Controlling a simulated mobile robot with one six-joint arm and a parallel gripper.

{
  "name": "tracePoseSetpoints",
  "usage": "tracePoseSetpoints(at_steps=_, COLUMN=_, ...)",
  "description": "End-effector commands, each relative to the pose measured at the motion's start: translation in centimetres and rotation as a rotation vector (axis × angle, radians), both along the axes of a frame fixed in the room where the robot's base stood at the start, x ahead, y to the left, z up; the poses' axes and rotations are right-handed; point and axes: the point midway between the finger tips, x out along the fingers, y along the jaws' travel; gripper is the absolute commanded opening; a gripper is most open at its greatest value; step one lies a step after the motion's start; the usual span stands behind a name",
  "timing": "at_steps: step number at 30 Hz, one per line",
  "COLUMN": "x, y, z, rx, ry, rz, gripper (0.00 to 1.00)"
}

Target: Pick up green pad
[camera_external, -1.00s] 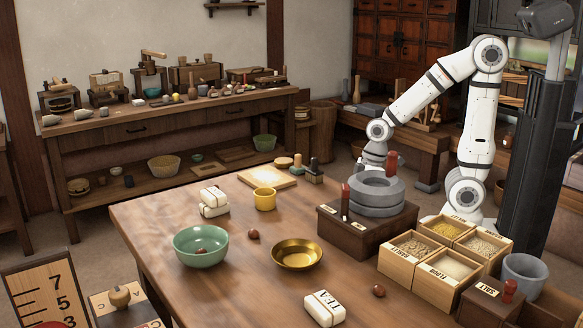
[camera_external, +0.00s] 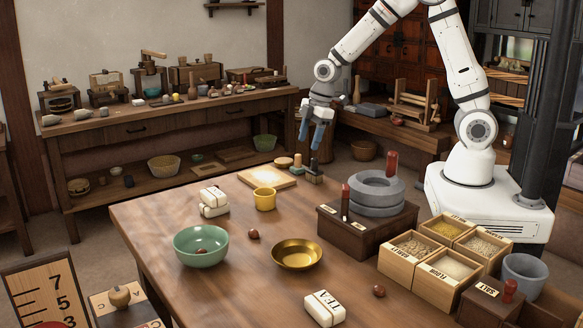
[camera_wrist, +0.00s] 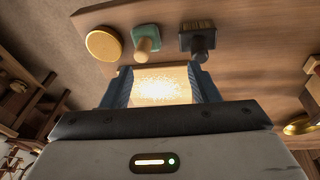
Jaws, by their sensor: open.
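The green pad (camera_wrist: 145,31) is a small green square with a pale wooden knob. It lies near the table's far edge, between a round wooden disc (camera_wrist: 103,43) and a dark brush (camera_wrist: 198,40). In the external view the pad (camera_external: 297,168) is small, with its knob upright. My gripper (camera_external: 310,143) hangs above that far edge, fingers pointing down, open and empty. In the wrist view my gripper's (camera_wrist: 160,72) blue fingers frame a pale board with bright powder (camera_wrist: 162,84), which lies below on the table. The pad is beyond the fingertips, not between them.
A yellow cup (camera_external: 265,199), a stone quern (camera_external: 375,190) on a dark box, a green bowl (camera_external: 201,256) and a brass bowl (camera_external: 297,265) stand on the table. Wooden grain boxes (camera_external: 412,260) stand at the right. The brush stands close beside the pad.

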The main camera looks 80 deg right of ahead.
Motion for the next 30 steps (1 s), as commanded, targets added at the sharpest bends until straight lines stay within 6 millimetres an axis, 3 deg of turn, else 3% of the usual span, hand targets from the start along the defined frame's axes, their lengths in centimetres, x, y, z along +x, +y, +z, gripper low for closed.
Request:
tracePoseSetpoints(at_steps=7, x=2.9, y=-1.1, z=-0.9, rx=-0.032, ry=0.201, rz=-0.055, gripper=0.55)
tracePoseSetpoints(at_steps=11, x=3.2, y=-1.4, z=-1.5, rx=-0.044, ry=0.236, rz=-0.069, gripper=0.55)
tracePoseSetpoints(at_steps=30, x=3.5, y=-1.6, z=-8.9, rx=-0.043, ry=0.236, rz=-0.070, gripper=0.55)
